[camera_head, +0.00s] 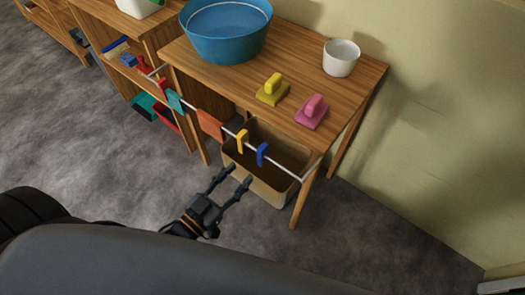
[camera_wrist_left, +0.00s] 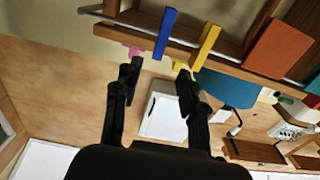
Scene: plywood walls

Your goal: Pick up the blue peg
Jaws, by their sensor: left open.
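The blue peg (camera_head: 262,153) hangs on a thin white rail along the front of the wooden table. It also shows in the left wrist view (camera_wrist_left: 165,33), top centre. The yellow peg (camera_head: 242,140) hangs just left of it in the head view. My left gripper (camera_head: 233,177) is open and empty, below and left of the blue peg, apart from it. In the left wrist view its two fingers (camera_wrist_left: 158,75) point up toward the rail, one finger close to the yellow peg's lower end. My right gripper is not in view.
A tan bin (camera_head: 270,190) stands under the table behind the pegs. Orange (camera_head: 210,125) and teal (camera_head: 175,101) pieces hang further left on the rail (camera_head: 285,170). A blue basin (camera_head: 226,30), a white cup (camera_head: 341,58), and yellow and pink blocks stand on the table. Grey floor in front is clear.

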